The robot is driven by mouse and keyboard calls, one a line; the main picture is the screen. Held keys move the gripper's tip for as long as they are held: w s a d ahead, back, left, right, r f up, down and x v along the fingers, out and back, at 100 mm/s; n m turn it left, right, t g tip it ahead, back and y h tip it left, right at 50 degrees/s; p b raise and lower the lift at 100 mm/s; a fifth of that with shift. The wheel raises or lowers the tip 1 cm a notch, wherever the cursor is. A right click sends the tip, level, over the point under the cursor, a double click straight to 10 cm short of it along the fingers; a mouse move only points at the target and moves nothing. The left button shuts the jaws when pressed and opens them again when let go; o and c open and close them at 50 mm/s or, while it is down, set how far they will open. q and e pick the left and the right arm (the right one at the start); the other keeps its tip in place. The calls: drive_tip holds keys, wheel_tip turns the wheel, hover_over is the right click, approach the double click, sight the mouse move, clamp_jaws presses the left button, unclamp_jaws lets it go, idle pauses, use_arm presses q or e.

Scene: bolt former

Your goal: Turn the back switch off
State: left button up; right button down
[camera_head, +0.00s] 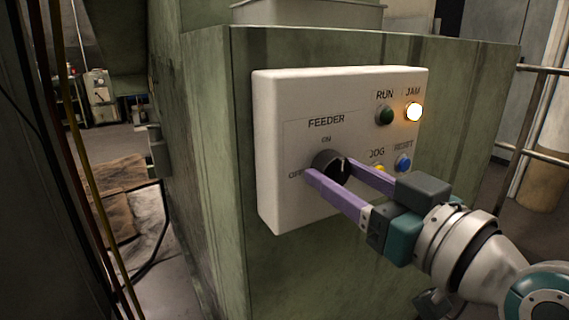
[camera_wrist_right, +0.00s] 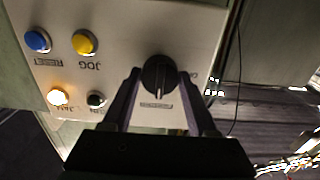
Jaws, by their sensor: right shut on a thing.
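The black rotary switch knob (camera_head: 328,162) sits on the white FEEDER control panel (camera_head: 285,215), between the labels ON, above it, and OFF, to its left. My right gripper (camera_head: 331,171) has its two purple fingers on either side of the knob and is shut on it. In the right wrist view the knob (camera_wrist_right: 159,74) lies between the fingertips, and its pale mark points toward the FEEDER label, which appears upside down. The fingers hide part of the knob's surroundings. My left gripper is not in view.
The panel also carries a dark green RUN button (camera_head: 384,115), a lit JAM lamp (camera_head: 413,111), a yellow JOG button (camera_head: 378,169) and a blue RESET button (camera_head: 403,162) close to my right fingers. The panel is on a green machine housing (camera_head: 215,160). A metal railing (camera_head: 540,110) stands at right.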

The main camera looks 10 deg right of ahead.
drive_tip(key=n+p, duration=0.1)
drive_tip(key=n, duration=0.2)
drive_tip(key=shift+r, duration=0.15)
drive_tip(key=n, duration=0.3)
drive_tip(key=shift+n+p, duration=0.3)
drive_tip(key=shift+p, duration=0.1)
drive_tip(key=shift+n, duration=0.9)
drive_tip(key=n, duration=0.2)
drive_tip(key=shift+n+p, duration=0.3)
drive_tip(key=shift+c, duration=1.2)
unclamp_jaws()
